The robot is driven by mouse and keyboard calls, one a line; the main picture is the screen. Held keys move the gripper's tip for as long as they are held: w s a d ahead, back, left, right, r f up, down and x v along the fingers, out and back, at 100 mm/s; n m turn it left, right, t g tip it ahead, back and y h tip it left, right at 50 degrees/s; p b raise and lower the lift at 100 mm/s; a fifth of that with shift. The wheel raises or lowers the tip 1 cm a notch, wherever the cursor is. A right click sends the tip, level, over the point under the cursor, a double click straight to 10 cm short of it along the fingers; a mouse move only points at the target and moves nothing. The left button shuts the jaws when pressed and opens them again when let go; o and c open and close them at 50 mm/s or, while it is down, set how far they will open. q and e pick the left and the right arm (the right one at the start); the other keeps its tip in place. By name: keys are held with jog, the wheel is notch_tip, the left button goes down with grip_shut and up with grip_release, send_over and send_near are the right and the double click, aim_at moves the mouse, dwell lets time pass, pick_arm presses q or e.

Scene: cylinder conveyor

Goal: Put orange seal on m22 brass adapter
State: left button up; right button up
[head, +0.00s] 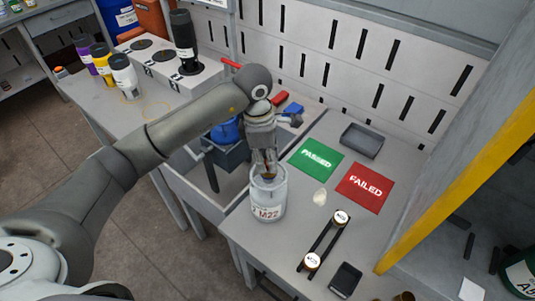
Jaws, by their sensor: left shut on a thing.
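A white cylinder marked M22 (268,203) stands upright near the left edge of the right-hand table. My left gripper (266,166) points down over its open top and is shut on a small brownish piece (268,174). The piece is at the cylinder's mouth, partly hidden by the fingers. I cannot tell whether it is the brass adapter or the orange seal, or whether it touches the cylinder. A thin yellow-orange loop (128,97) lies on the left table by a white bottle. My right gripper is not in view.
Green PASSED (316,158) and red FAILED (365,188) mats lie right of the cylinder, with a grey tray (362,141) behind. A black rack (324,240) with two round-topped pieces is in front. Bottles and a grey block unit (165,68) stand on the left table.

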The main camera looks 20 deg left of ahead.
pick_arm(q)
jog(key=shift+f, duration=0.1)
jog(key=shift+f+b, duration=0.15)
jog(key=shift+b, duration=0.15)
jog(key=o, duration=0.7)
